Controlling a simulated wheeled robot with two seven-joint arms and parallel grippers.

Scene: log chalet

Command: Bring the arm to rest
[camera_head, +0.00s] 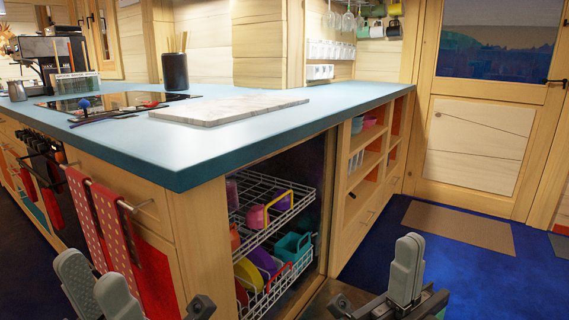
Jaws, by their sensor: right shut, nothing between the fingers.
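My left gripper (97,285) is at the bottom left, in front of the counter's drawer side. Its two grey fingers stand apart with nothing between them, and its lower part is cut off by the picture edge. My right gripper (406,272) is at the bottom, right of centre, over the blue floor. Its grey fingers point up, are shut together and hold nothing. Both grippers are apart from the counter (240,146) and from the open dish rack (268,237).
The wire dish rack holds colourful cups and plates and stands open under the counter corner. Red dotted towels (112,225) hang at the left. A marble board (228,108) lies on the counter. Open shelves (370,160) and a door (482,120) are beyond.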

